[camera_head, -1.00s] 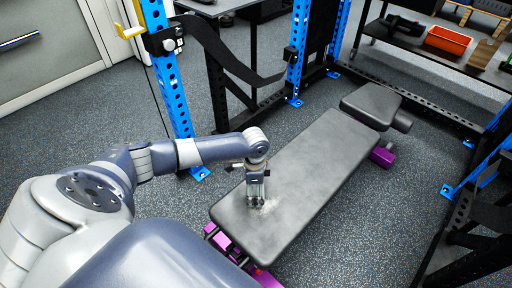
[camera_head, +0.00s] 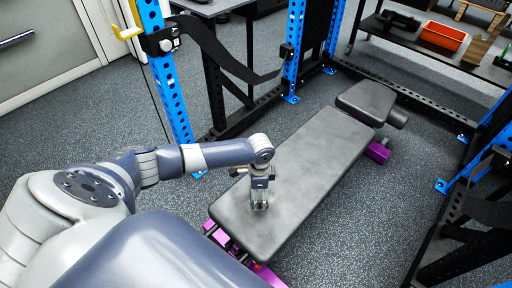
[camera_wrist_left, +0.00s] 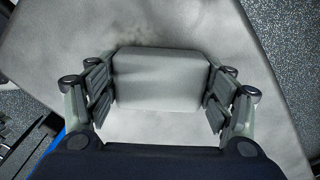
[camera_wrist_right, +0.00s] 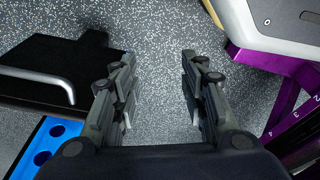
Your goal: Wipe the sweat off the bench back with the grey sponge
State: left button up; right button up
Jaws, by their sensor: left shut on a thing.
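The bench back (camera_head: 305,165) is the long dark grey pad, lying nearly flat across the middle of the head view. My left gripper (camera_head: 259,205) points down at the near end of the pad. In the left wrist view its fingers (camera_wrist_left: 160,95) are shut on the grey sponge (camera_wrist_left: 162,80), a pale block low over or on the pad (camera_wrist_left: 40,75); contact cannot be told. Faint mottled marks show on the pad beyond the sponge. My right gripper (camera_wrist_right: 157,95) is open and empty above the floor, outside the head view.
The bench seat (camera_head: 368,101) is at the pad's far end. A blue rack upright (camera_head: 172,95) stands left of the bench, with a black strap (camera_head: 222,62). More rack (camera_head: 490,160) stands right. A shelf with an orange bin (camera_head: 443,37) is behind. Speckled floor lies between.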

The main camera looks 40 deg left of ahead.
pick_arm(q)
jog(key=shift+s+d, duration=0.15)
jog(key=shift+d, duration=0.35)
jog(key=shift+s+d+p, duration=0.15)
jog(key=shift+d+p, duration=0.6)
jog(key=shift+d, duration=0.25)
jog(key=shift+s+d+p, duration=0.1)
jog(key=shift+d+p, duration=0.45)
jog(key=shift+d, duration=0.4)
jog(key=shift+s+a+p, duration=0.15)
jog(key=shift+s+p, duration=0.35)
jog(key=shift+s, duration=0.05)
jog(key=shift+s+p, duration=0.3)
jog(key=shift+s, duration=0.15)
jog(key=shift+s+a+f, duration=0.15)
jog(key=shift+s+f, duration=0.05)
pick_arm(e)
jog(key=s+d+f+g, duration=0.1)
jog(key=s+d+f, duration=0.1)
jog(key=s+f, duration=0.7)
jog(key=s, duration=0.4)
jog(key=shift+f, duration=0.15)
